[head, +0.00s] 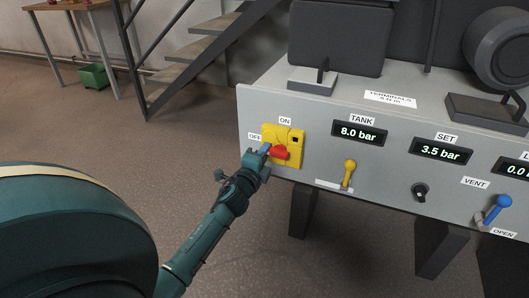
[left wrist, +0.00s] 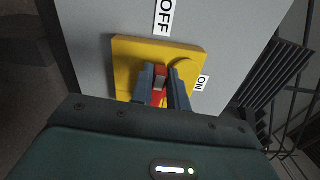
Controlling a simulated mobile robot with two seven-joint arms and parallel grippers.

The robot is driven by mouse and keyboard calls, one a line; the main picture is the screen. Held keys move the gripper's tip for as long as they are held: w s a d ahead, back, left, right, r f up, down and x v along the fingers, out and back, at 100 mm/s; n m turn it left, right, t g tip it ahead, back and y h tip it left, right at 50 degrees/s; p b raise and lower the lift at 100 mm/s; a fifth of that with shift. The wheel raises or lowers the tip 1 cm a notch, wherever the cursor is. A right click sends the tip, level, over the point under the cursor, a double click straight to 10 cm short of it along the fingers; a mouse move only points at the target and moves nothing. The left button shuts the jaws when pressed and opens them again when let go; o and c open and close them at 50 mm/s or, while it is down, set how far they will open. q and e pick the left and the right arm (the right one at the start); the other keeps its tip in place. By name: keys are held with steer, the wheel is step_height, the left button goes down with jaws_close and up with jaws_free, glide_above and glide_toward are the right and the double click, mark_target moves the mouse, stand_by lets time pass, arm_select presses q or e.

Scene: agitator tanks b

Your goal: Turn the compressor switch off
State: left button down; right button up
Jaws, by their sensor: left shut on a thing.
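The compressor switch is a red handle (head: 281,153) on a yellow plate (head: 297,153) at the left of the grey panel. The ON label (head: 285,121) is above the plate and the OFF label (head: 254,136) at its left. My left gripper (head: 266,151) is shut on the red handle, which also shows between the fingers in the left wrist view (left wrist: 159,86). The handle appears to lie roughly level in the head view, in line with the OFF side. The fingers hide part of it. My right gripper is not in view.
The grey panel (head: 262,110) also carries a yellow lever (head: 348,173), a black knob (head: 420,192) and a blue vent lever (head: 497,209). The tank display (head: 359,133) reads 8.0 bar and the set display (head: 440,150) 3.5 bar. Stairs (head: 205,45) stand behind. The floor left of the panel is clear.

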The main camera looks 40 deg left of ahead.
arm_select(q)
steer(key=shift+f+n, duration=0.2)
steer(key=shift+n, duration=0.3)
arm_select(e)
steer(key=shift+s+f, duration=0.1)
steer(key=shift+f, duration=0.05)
arm_select(q)
steer(key=c, duration=1.4)
jaws_free()
steer(key=shift+o, duration=0.2)
steer(key=shift+s, duration=0.1)
